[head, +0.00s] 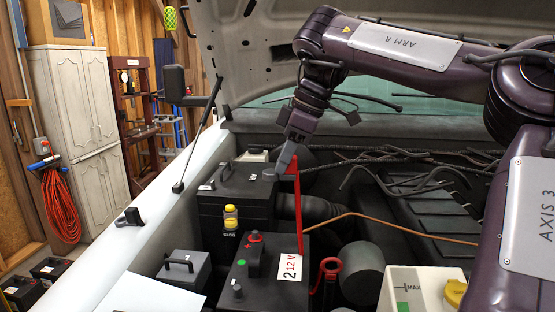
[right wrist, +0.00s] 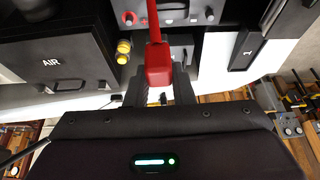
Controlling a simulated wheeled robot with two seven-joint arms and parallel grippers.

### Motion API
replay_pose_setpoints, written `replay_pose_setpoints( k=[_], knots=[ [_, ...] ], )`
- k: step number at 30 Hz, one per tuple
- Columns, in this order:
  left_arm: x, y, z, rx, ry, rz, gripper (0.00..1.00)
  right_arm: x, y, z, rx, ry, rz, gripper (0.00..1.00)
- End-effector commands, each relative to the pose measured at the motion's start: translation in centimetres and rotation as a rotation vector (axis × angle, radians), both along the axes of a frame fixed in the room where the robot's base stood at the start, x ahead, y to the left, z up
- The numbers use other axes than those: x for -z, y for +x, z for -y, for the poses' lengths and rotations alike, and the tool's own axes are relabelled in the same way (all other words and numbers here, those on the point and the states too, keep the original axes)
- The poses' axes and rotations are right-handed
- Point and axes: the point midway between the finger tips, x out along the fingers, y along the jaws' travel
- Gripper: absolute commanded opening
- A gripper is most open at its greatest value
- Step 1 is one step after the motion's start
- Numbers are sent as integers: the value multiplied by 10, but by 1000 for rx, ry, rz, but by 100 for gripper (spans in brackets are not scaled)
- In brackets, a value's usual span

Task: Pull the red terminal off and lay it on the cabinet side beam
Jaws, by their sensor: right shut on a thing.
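My right gripper (head: 286,158) is shut on the red terminal (head: 293,166) and holds it raised above the battery marked "2 12V" (head: 270,290). A red cable hangs from the terminal down to the battery's right side. In the right wrist view the red terminal (right wrist: 158,70) sits between the two dark fingers (right wrist: 159,88), its cable running up the picture. The battery's post with a red ring (head: 255,237) is bare, apart from the terminal. The white side beam (head: 165,205) runs along the left, on the cabinet's side. My left gripper is out of view.
A black clip (head: 131,217) and the prop rod's foot (head: 178,187) sit on the beam. The raised hood (head: 240,50) hangs overhead. Hoses lie to the right.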

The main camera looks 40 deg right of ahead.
Motion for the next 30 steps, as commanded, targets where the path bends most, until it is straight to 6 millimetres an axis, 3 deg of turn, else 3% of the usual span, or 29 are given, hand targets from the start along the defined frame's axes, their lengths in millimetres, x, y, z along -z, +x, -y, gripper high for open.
replay_pose_setpoints(
  k=[15,30],
  knots=[
    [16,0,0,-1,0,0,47,0,-48,-12,-1,0,2,0],
    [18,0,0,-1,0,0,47,0,-58,-15,-1,0,2,0]
  ],
)
